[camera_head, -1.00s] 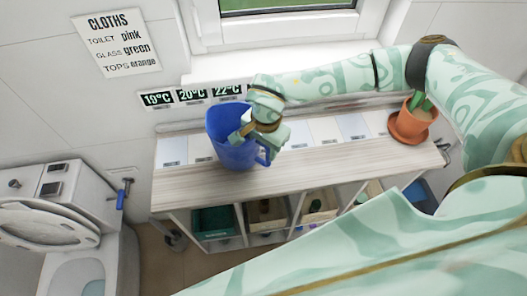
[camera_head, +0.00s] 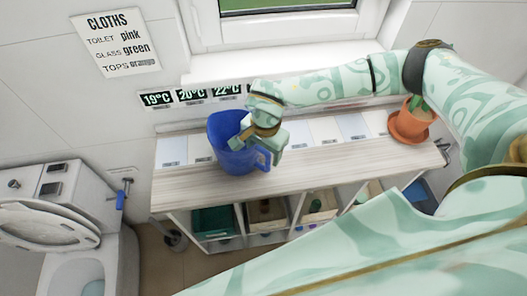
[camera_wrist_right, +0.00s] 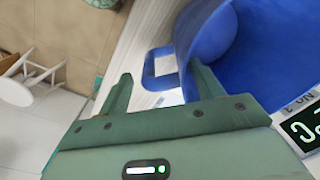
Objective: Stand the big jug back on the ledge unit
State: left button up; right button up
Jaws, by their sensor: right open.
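The big blue jug (camera_head: 222,130) stands upright on the left part of the ledge unit's pale wood top (camera_head: 330,160). Its handle faces right in the head view. My right gripper (camera_head: 258,146) is open at the handle side of the jug. In the right wrist view, the handle (camera_wrist_right: 150,68) shows beyond and between the two spread fingers, and the jug's body (camera_wrist_right: 250,50) fills the right, behind the right finger. I cannot tell whether a finger touches the jug. My left gripper is not in view.
A potted plant in a terracotta pot (camera_head: 411,121) stands at the ledge's right end. Crates (camera_head: 213,221) fill the compartments below. Temperature labels (camera_head: 192,95) are on the wall behind the jug. A toilet (camera_head: 60,225) is at left. The wood top between jug and plant is clear.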

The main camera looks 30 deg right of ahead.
jog(key=r, duration=1)
jog(key=shift+s+d+r, duration=0.15)
jog(key=shift+s+r, duration=0.05)
jog(key=shift+r, duration=0.1)
